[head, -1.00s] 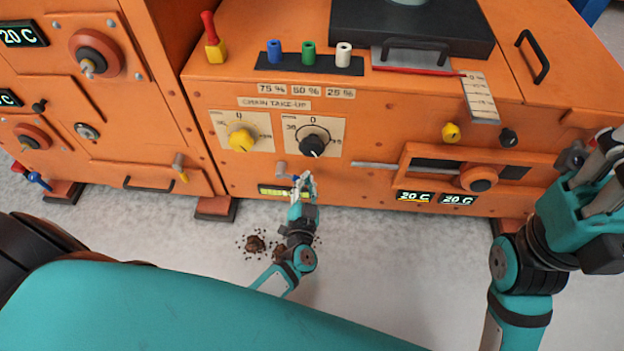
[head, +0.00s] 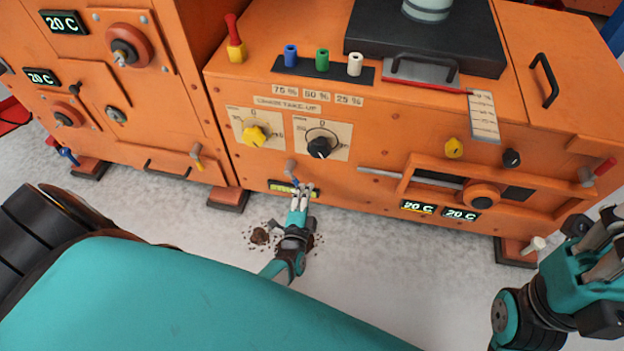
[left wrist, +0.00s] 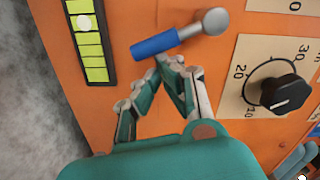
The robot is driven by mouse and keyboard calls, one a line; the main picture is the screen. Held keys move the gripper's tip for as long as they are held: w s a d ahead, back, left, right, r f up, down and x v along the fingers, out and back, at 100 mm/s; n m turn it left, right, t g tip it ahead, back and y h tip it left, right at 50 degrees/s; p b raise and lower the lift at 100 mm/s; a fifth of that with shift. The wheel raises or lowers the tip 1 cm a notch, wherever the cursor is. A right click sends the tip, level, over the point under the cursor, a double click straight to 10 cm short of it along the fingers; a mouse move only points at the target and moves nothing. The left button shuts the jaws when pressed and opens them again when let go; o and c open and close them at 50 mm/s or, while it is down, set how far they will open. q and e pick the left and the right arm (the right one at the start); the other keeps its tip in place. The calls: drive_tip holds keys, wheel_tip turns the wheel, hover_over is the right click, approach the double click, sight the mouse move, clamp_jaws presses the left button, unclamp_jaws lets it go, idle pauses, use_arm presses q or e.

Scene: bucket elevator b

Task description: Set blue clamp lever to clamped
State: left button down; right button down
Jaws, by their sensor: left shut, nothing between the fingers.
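The blue-handled lever (head: 291,170) sits low on the orange machine front, below the dials. In the left wrist view its blue handle (left wrist: 155,44) points left and slightly down from a round grey hub (left wrist: 215,21). My left gripper (head: 300,190) is just below the lever in the head view. In the left wrist view its fingertips (left wrist: 175,63) are together and empty, right at the underside of the handle; I cannot tell whether they touch it. My right gripper (head: 597,250) is at the right edge, partly cut off, away from the lever.
A yellow-green gauge (left wrist: 90,40) is beside the lever, and a black dial (left wrist: 285,93) is on its other side. A second blue-handled lever (head: 68,155) is on the left cabinet. Brown debris (head: 260,236) lies on the floor below.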

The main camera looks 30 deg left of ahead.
use_arm(q)
drive_tip(key=shift+s+a+f+m+b, duration=0.2)
drive_tip(key=shift+a+f+m, duration=0.25)
drive_tip(key=shift+m, duration=0.45)
drive_tip(key=shift+s+a+f+m+b, duration=0.15)
drive_tip(key=shift+a+f+m, duration=0.25)
drive_tip(key=shift+m, duration=0.5)
drive_tip(key=shift+a+r, duration=0.1)
drive_tip(key=shift+a, duration=0.05)
